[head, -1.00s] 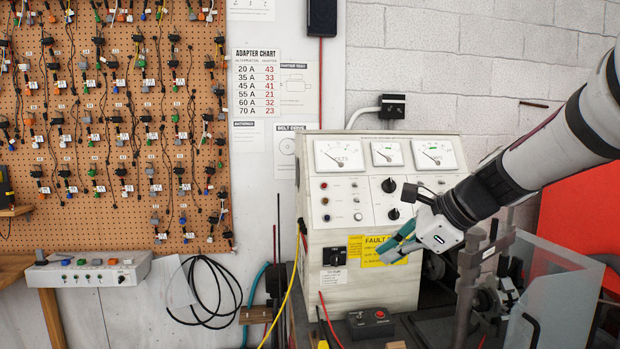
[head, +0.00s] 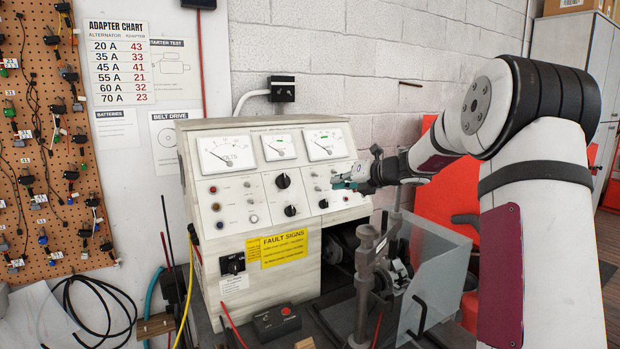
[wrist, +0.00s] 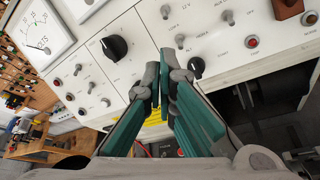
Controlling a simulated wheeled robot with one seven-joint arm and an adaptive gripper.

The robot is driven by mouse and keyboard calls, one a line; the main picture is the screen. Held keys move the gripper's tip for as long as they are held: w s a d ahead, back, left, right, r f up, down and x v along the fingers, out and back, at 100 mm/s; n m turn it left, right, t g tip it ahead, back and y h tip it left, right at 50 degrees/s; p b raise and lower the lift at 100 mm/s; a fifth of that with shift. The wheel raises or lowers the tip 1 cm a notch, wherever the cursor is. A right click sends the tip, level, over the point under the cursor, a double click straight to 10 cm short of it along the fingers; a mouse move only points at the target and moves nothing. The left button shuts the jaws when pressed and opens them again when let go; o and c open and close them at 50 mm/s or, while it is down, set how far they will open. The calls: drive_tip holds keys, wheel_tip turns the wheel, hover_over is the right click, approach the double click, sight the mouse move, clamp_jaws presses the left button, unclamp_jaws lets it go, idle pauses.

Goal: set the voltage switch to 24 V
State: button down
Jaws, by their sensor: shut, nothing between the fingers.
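The white tester panel shows in the head view (head: 250,200) and fills the top of the wrist view. A small metal toggle (wrist: 166,12) stands beside a label that seems to read 12 V, at the wrist view's top edge; which way its lever points I cannot tell. Similar toggles, such as one below it (wrist: 180,42), stand nearby. My gripper (head: 340,182) is in front of the panel's right-hand section. In the wrist view its teal fingers (wrist: 162,82) are shut and empty, tips below the toggles, between two black knobs. Whether they touch the panel is unclear.
A large black knob (wrist: 114,47) and a smaller one (wrist: 195,67) stick out near the fingers. Below the panel are a yellow fault sign (head: 284,249), a black switch (head: 232,263) and a metal stand (head: 365,280). A clear guard (head: 440,285) stands at right.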

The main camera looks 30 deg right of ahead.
sight(309, 185)
drive_tip(key=shift+w+d, duration=0.2)
drive_tip(key=shift+w, duration=0.1)
drive_tip(key=x, duration=1)
drive_tip(key=shift+r, duration=0.1)
